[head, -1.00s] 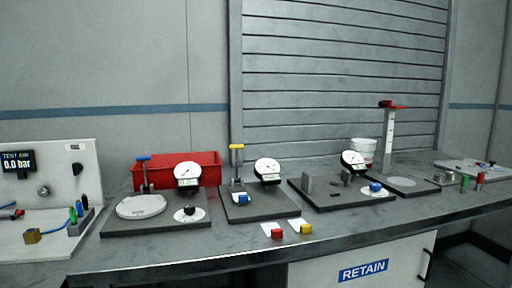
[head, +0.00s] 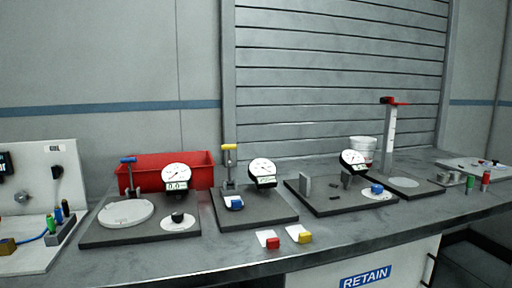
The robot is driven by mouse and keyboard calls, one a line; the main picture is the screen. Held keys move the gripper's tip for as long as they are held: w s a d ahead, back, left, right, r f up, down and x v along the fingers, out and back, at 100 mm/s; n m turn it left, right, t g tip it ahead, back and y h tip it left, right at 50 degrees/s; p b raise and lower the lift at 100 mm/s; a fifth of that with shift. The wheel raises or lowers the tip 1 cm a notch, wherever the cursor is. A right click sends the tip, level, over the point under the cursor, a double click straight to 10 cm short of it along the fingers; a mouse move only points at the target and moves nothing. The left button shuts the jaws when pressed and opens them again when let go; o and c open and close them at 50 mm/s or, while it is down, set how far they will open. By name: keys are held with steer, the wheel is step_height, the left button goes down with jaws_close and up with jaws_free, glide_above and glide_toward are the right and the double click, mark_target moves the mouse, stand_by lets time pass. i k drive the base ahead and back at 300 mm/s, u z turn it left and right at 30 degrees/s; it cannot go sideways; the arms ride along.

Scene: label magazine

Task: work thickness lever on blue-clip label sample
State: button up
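A blue clip (head: 235,202) sits on a pale label sample on the dark plate (head: 270,211) of the middle gauge station. A yellow-handled lever (head: 229,149) stands upright behind it, beside a round dial gauge (head: 262,170) with a small digital readout. Another blue clip (head: 376,188) lies on a white disc at the right-hand dial station. A blue-handled lever (head: 128,162) stands at the left station by a grey round plate (head: 126,212). I cannot tell by label which lever is the thickness lever. My gripper is not in view.
White samples with a red clip (head: 272,243) and a yellow clip (head: 304,236) lie near the bench's front edge. A red bin (head: 200,170) stands behind the left stations. A tall stand with a red top (head: 390,130) is at the right.

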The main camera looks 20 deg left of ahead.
mark_target(227, 146)
steer(key=z, duration=0.3)
steer(key=k, duration=1.4)
steer(key=u, duration=1.4)
steer(key=i, duration=0.85)
steer(key=z, duration=0.15)
